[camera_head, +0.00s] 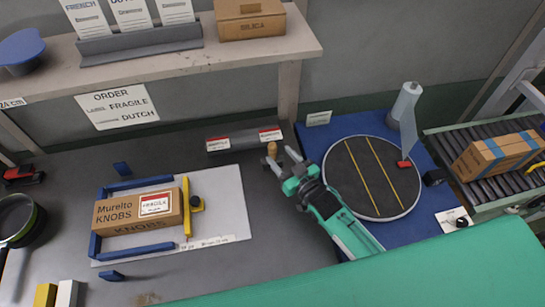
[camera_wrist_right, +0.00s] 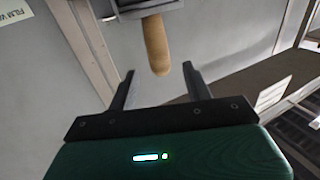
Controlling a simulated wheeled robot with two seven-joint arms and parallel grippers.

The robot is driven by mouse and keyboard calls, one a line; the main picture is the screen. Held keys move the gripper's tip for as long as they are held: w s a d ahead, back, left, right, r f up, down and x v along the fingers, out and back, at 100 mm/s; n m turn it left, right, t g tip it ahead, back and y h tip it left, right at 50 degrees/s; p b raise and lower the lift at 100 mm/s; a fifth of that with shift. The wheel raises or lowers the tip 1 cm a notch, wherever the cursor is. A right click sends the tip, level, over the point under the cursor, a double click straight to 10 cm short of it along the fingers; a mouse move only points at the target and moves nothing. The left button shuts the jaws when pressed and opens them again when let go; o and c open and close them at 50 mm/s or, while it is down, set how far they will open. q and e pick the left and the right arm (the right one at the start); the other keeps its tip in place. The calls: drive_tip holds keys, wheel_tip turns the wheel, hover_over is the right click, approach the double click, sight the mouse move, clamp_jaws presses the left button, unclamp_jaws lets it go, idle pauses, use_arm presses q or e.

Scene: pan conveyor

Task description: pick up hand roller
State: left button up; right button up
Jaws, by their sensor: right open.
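The hand roller shows as a tan wooden handle (camera_head: 271,149) just beyond my right gripper in the head view. In the right wrist view the handle (camera_wrist_right: 155,45) hangs down from the top, with a grey part above it cut off by the frame edge. My right gripper (camera_head: 279,158) is open, its fingers pointing toward the handle. In the wrist view the handle's rounded end lies between the two fingertips (camera_wrist_right: 158,72), with a gap on each side. Whether the fingers are at the handle's depth is unclear. My left gripper is not in view.
A Knobs box (camera_head: 125,213) lies on a white sheet (camera_head: 230,185) with blue stops and a yellow bar (camera_head: 186,205). A round dark turntable (camera_head: 350,190) on a blue mat stands right of my arm. A roller conveyor (camera_head: 450,145) carries another box (camera_head: 495,155). A shelf (camera_head: 220,60) spans the back.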

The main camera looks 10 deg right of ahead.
sight(275, 150)
drive_tip(key=shift+p+x, duration=0.75)
drive_tip(key=shift+x, duration=1.8)
drive_tip(key=shift+c, duration=0.4)
drive_tip(key=c, duration=1)
